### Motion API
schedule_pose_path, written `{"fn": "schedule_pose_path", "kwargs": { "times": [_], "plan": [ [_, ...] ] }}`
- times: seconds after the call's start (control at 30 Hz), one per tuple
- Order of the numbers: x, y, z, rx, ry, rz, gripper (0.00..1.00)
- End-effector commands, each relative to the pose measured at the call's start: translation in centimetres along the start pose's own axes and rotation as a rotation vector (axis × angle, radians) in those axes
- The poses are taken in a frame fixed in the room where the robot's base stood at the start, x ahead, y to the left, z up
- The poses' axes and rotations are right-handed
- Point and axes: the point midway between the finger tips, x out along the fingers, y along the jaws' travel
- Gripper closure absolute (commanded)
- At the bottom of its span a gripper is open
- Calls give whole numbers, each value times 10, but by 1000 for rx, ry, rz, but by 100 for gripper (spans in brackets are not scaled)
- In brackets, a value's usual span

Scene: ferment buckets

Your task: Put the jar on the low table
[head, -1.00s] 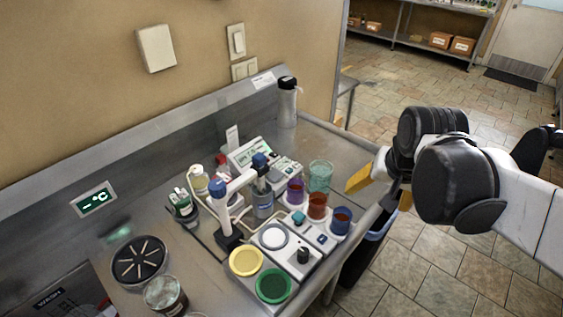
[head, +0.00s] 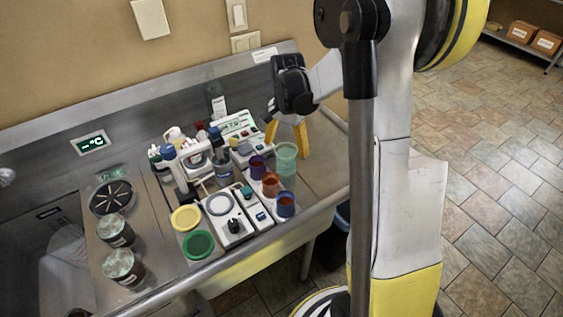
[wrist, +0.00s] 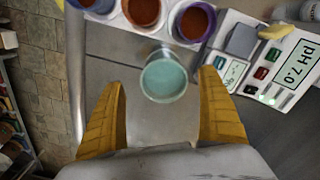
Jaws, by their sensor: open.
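A translucent teal jar (head: 286,158) stands upright on the steel counter, beside the purple, red and blue cups; it also shows in the wrist view (wrist: 163,84). My gripper (head: 286,142) is over the counter just behind the jar. In the wrist view my gripper (wrist: 163,77) is open, with one yellow finger on each side and the jar close to the tips, midway between them. Nothing is held. Two other jars, a dark one (head: 115,231) and one beside it (head: 123,267), stand at the counter's left. I cannot make out a low table.
A pH meter (head: 236,125), bottles and a white stirrer unit (head: 228,213) crowd the counter left of the jar. The cups, such as the red one (head: 270,185), stand close in front. Bare steel (head: 325,165) lies to the jar's right.

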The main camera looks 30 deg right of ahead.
Motion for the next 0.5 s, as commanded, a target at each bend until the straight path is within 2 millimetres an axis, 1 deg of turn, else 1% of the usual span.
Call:
{"fn": "schedule_pose_path", "kwargs": {
  "times": [0.03,0.1,0.27,0.33,0.5],
  "plan": [
    [16,0,0,0,0,0,13],
    [27,0,0,-1,1,0,13],
    [37,-1,-1,-1,1,-1,13],
    [44,-2,-3,-1,1,-1,13],
    [73,-5,-6,-2,1,-1,13]
  ]
}}
